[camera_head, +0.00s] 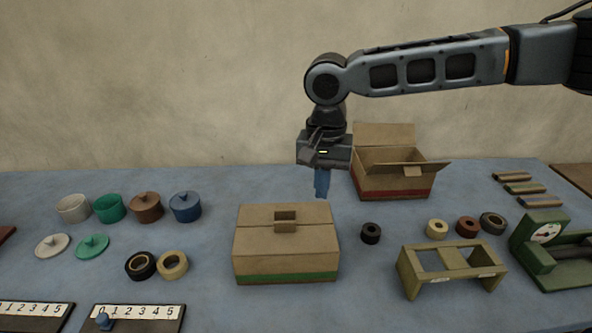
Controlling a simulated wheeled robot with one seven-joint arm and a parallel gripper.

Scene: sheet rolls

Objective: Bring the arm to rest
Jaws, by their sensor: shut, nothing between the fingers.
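My arm reaches in from the right above the table (210,310) and bends down at its wrist. My gripper (321,194) points straight down with its blue fingers together and nothing between them. It hangs in front of the back wall, just left of the open cardboard box and above and behind the closed one. The fingertips look apart from both boxes, though their exact height over the table is hard to tell.
An open cardboard box (392,186) stands behind right, and a closed box (286,262) with a green stripe front centre. Free table shows behind the closed box.

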